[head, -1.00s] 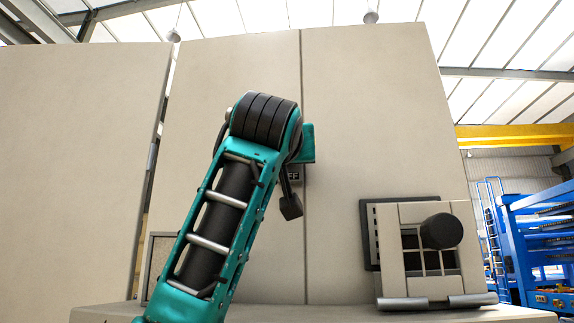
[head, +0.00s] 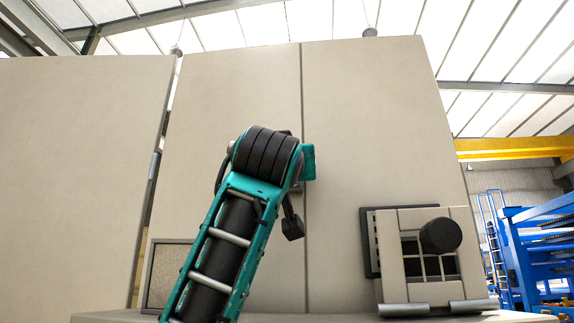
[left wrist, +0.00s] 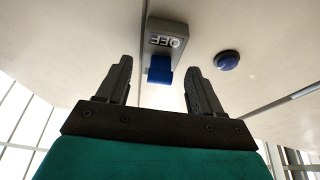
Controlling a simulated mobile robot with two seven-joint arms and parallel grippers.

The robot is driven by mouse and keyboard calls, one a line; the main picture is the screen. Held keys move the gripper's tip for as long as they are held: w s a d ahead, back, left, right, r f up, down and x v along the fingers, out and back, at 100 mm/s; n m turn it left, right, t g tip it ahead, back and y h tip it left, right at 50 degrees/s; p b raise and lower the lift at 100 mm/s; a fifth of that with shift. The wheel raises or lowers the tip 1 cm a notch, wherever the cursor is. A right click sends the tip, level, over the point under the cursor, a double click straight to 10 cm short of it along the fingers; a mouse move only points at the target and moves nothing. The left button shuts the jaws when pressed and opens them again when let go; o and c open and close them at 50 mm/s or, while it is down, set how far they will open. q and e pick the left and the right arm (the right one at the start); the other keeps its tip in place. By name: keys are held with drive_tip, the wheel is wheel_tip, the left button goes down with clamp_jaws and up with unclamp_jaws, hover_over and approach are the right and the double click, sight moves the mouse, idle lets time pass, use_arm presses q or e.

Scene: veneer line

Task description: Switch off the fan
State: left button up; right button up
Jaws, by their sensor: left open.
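A grey switch housing (left wrist: 166,36) marked OFF is on the cream panel in the left wrist view. The lettering appears upside down there. A blue lever (left wrist: 159,70) sticks out at its lower end. My left gripper (left wrist: 157,68) is open and empty, with its two dark fingers to either side of the lever in that view. I cannot tell whether either finger touches it. In the head view my teal left arm stands in front of the panel seam and hides nearly all of the switch. My right gripper is not in view.
In the head view, a cream barred box (head: 430,285) with a black knob (head: 440,235) stands on the ledge at right. Tall cream panels (head: 370,130) rise behind. Blue racking (head: 540,250) is at far right.

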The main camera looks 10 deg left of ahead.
use_arm(q)
drive_tip(key=b+v, duration=0.3)
drive_tip(key=v, duration=1)
drive_tip(key=shift+b, duration=0.4)
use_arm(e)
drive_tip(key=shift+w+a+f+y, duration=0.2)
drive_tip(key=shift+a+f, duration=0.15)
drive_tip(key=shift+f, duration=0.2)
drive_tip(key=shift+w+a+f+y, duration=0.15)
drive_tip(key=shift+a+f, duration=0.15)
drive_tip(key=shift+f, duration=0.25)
use_arm(q)
drive_tip(key=shift+r, duration=0.1)
drive_tip(key=shift+c, duration=0.5)
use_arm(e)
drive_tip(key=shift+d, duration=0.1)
